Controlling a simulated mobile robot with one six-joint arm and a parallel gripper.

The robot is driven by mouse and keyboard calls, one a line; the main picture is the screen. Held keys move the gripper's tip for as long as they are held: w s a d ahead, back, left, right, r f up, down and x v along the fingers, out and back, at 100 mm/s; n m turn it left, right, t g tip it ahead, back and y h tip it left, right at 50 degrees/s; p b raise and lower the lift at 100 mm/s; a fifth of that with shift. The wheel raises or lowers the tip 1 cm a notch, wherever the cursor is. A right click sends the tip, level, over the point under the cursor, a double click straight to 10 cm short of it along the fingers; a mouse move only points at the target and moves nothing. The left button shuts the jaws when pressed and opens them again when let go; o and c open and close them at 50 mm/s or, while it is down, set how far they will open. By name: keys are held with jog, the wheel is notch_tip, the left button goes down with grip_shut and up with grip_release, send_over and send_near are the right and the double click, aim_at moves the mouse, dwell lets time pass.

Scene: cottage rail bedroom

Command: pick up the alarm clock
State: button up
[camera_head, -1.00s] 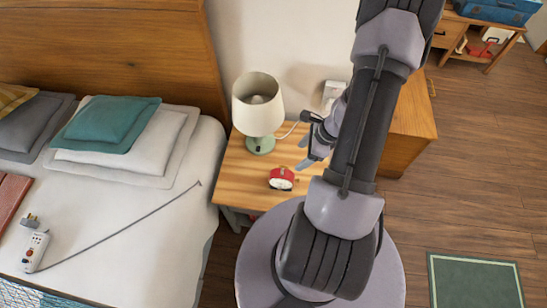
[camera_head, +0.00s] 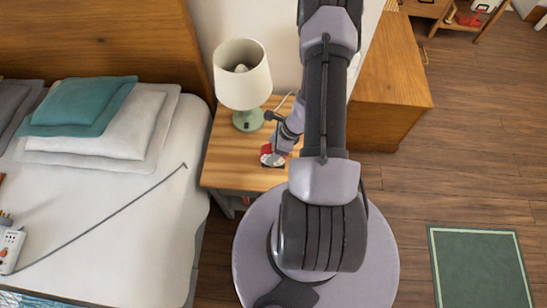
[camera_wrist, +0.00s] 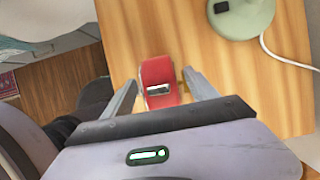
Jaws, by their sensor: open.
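The red alarm clock (camera_head: 266,150) stands on the wooden nightstand (camera_head: 226,170), partly hidden by my gripper in the head view. In the wrist view the red clock (camera_wrist: 159,80) sits between the two open fingers, with a dark-and-silver piece on its near face. My gripper (camera_wrist: 161,92) is open, with one finger on each side of the clock. In the head view my gripper (camera_head: 275,155) is at the clock. I cannot tell whether the fingers touch it.
A lamp with a cream shade (camera_head: 242,75) and green base stands behind the clock; its base (camera_wrist: 240,15) also shows in the wrist view, with a white cord. The bed (camera_head: 110,220) is on the left. A wooden cabinet (camera_head: 390,75) stands to the right.

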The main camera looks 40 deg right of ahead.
grip_shut()
jog(key=shift+r, duration=0.15)
